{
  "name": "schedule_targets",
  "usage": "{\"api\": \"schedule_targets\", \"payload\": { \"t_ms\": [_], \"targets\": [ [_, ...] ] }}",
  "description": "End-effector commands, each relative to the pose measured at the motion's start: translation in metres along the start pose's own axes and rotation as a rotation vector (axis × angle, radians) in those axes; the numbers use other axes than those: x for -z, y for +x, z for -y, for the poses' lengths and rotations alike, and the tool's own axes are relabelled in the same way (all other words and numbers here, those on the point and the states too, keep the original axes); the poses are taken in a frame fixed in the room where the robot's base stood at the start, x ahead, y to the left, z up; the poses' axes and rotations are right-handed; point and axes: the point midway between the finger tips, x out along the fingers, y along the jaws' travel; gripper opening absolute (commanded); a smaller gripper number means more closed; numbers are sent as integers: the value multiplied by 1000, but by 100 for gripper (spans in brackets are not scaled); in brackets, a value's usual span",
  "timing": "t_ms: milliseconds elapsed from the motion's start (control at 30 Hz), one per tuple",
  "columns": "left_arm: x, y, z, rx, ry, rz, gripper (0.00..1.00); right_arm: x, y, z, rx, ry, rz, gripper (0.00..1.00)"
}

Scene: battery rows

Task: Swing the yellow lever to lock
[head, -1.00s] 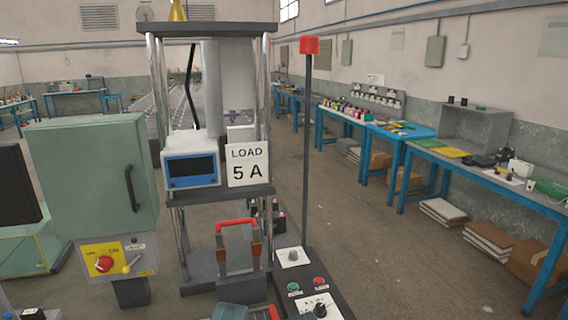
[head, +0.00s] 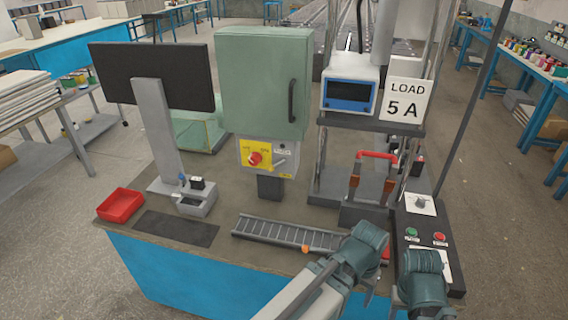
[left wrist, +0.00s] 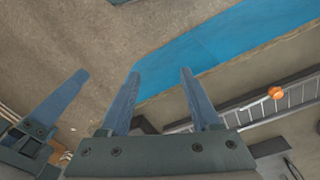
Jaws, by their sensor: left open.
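The green cabinet (head: 262,85) stands on the bench. Below its door, a panel has a yellow plate (head: 253,153) with a red knob (head: 255,159). A small lever (head: 280,162) is beside the knob, its handle tilted down to the left; it is too small to read its exact setting.
A grey slotted tray (head: 262,228) with an orange ball (head: 305,248) lies along the bench front. A red bin (head: 120,205), a monitor (head: 150,78) and a test rig with a "LOAD 5 A" sign (head: 405,100) flank the cabinet.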

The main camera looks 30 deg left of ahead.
Motion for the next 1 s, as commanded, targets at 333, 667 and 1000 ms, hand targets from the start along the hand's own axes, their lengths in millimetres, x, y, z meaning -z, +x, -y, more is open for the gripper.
{"api": "schedule_targets", "payload": {
  "t_ms": [333, 667, 1000],
  "targets": [
    [76, 13, 85, -566, -721, -289, 64, 4, 61, 6, 0, 0, 0, 50],
    [100, -41, 257, -1143, -1399, -633, 64, 6, 109, 10, 0, -1, 0, 50],
    [41, -90, 409, -1622, -1787, -912, 64, 8, 138, 13, 0, -1, 0, 50]
  ]
}}
